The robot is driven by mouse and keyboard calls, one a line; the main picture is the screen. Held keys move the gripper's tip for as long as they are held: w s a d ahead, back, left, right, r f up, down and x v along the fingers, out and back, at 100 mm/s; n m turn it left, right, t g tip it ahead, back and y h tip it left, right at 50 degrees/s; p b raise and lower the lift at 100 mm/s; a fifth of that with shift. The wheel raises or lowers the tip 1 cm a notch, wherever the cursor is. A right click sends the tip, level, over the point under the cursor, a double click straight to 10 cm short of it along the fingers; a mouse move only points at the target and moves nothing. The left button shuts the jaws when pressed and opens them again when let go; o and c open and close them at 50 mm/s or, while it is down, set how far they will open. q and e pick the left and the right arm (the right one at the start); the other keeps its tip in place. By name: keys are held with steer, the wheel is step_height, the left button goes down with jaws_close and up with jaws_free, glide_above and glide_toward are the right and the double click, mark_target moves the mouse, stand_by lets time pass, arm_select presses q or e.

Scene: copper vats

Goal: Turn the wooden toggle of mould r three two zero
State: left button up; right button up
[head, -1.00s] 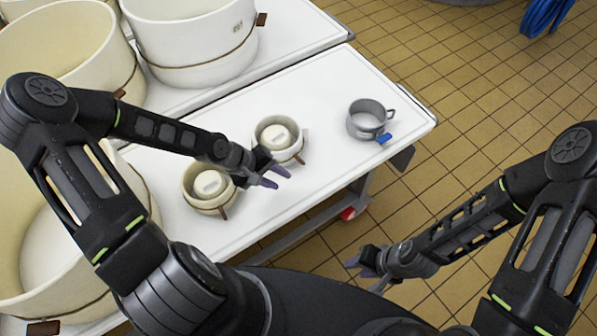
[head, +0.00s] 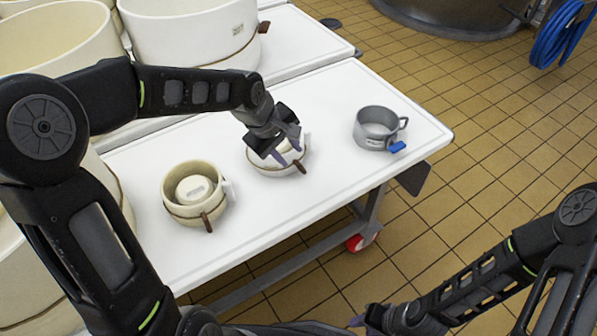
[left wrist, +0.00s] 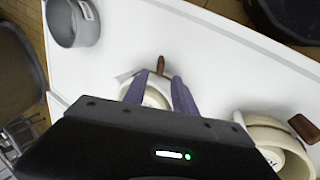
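Two small cream moulds with wooden toggles stand on the white table. The farther mould (head: 262,160) is partly hidden beneath my left gripper (head: 283,150). Its brown toggle (head: 299,167) points toward the table's front edge. In the left wrist view, my left gripper (left wrist: 158,84) is open and empty, its purple fingers on either side of this toggle (left wrist: 160,64), apart from it. The nearer mould (head: 178,205) has its own toggle (head: 207,222); it also shows in the left wrist view (left wrist: 250,122). I cannot read which is R320. My right gripper (head: 366,318) is low, off the table, and looks open and empty.
A grey metal cup (head: 373,130) with a handle and blue tag stands at the table's right end. Large cream moulds (head: 190,40) crowd the back left. The white table (head: 330,95) is bare between cup and moulds. Tiled floor lies beyond.

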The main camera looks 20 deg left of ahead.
mark_target(295, 161)
arm_select(q)
steer(key=b+x, duration=0.2)
steer(key=x, duration=0.5)
steer(key=shift+w+d+f, duration=0.1)
steer(key=shift+f, duration=0.3)
steer(key=shift+c, duration=0.2)
jaws_close()
stand_by(0.4)
